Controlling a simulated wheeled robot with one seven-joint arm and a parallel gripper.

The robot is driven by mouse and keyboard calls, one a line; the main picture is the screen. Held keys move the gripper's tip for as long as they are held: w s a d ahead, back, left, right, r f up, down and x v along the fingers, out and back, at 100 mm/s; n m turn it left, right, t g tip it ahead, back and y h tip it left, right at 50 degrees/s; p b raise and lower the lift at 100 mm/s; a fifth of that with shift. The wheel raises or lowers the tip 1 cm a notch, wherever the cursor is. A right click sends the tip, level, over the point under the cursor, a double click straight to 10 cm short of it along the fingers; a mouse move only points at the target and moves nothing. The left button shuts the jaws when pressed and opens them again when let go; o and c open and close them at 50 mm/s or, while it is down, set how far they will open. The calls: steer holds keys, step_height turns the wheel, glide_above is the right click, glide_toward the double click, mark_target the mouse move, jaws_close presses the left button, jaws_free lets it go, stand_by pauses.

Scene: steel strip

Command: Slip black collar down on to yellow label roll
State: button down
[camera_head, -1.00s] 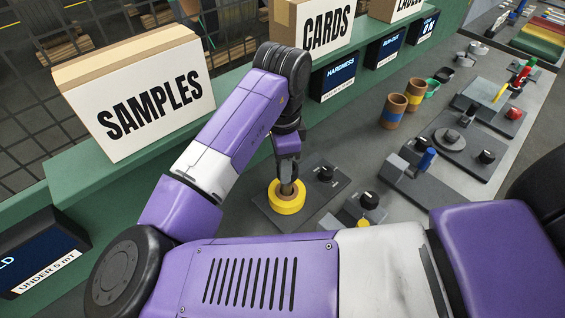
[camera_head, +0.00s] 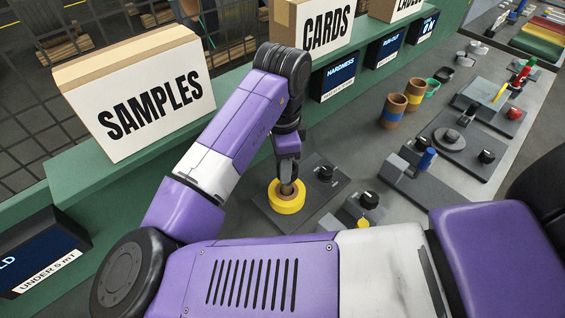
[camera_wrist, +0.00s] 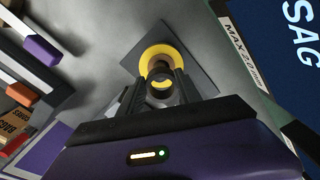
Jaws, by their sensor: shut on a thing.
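The yellow label roll (camera_head: 287,206) stands on a dark square plate, with a brown core at its top. It also shows in the wrist view (camera_wrist: 164,48), just beyond my fingertips. My gripper (camera_head: 287,180) points down over the roll's middle. In the wrist view my gripper (camera_wrist: 161,88) is shut on a small dark ring, the black collar (camera_wrist: 160,75), with yellow showing through its opening. The collar lies in line with the roll's centre or close to it. My fingers hide the collar in the head view, and I cannot tell whether it touches the roll.
A black knob (camera_head: 325,174) stands on the plate right beside the roll. Another fixture with a black knob (camera_head: 369,200) is at the right. The green ledge with the SAMPLES box (camera_head: 150,105) runs along the left.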

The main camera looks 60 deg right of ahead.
steer(key=shift+f+b, duration=2.5)
steer(key=shift+f, duration=0.85)
steer(key=c, duration=0.7)
jaws_free()
steer(key=shift+c, duration=0.2)
steer(key=shift+r, duration=0.15)
steer(key=shift+r, duration=3.8)
